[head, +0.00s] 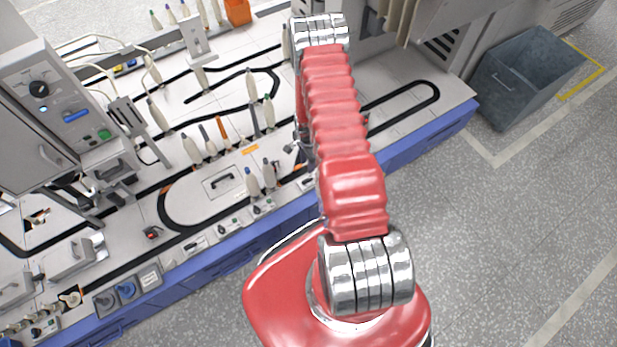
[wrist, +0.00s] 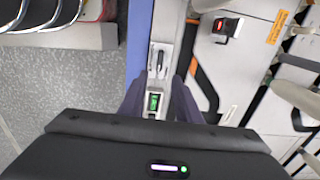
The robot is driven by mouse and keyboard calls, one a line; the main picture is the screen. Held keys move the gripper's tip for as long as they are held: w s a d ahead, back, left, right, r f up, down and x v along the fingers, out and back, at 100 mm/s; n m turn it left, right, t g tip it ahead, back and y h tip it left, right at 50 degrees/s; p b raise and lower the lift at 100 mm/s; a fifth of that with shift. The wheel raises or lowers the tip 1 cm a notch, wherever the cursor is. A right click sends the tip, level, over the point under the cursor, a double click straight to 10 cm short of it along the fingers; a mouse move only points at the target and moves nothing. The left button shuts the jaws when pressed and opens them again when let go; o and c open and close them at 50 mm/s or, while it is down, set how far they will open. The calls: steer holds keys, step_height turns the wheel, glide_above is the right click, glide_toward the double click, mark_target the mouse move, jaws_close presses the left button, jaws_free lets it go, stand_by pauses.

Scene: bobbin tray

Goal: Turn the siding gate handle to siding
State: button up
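In the wrist view, a small pale plate near the bench's front edge carries a dark upright handle (wrist: 160,60), which looks like the siding gate handle. A lit green indicator (wrist: 154,101) sits just below it in the picture. My gripper (wrist: 158,86) is open. Its two dark fingers point toward the plate from either side, with the handle beyond their tips and roughly in line with the gap. Nothing is held. I cannot read any marking on the plate. In the head view, my red arm hides most of my gripper and this spot.
A black box with a red top (wrist: 228,27) stands to the right in the wrist view. Several bobbins (head: 254,180) stand along the black track in the head view. A grey control cabinet (head: 40,110) is at the left. Grey floor (head: 470,240) lies clear before the bench.

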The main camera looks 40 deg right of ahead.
mark_target(307, 179)
steer(key=shift+f, duration=6.3)
steer(key=shift+c, duration=0.2)
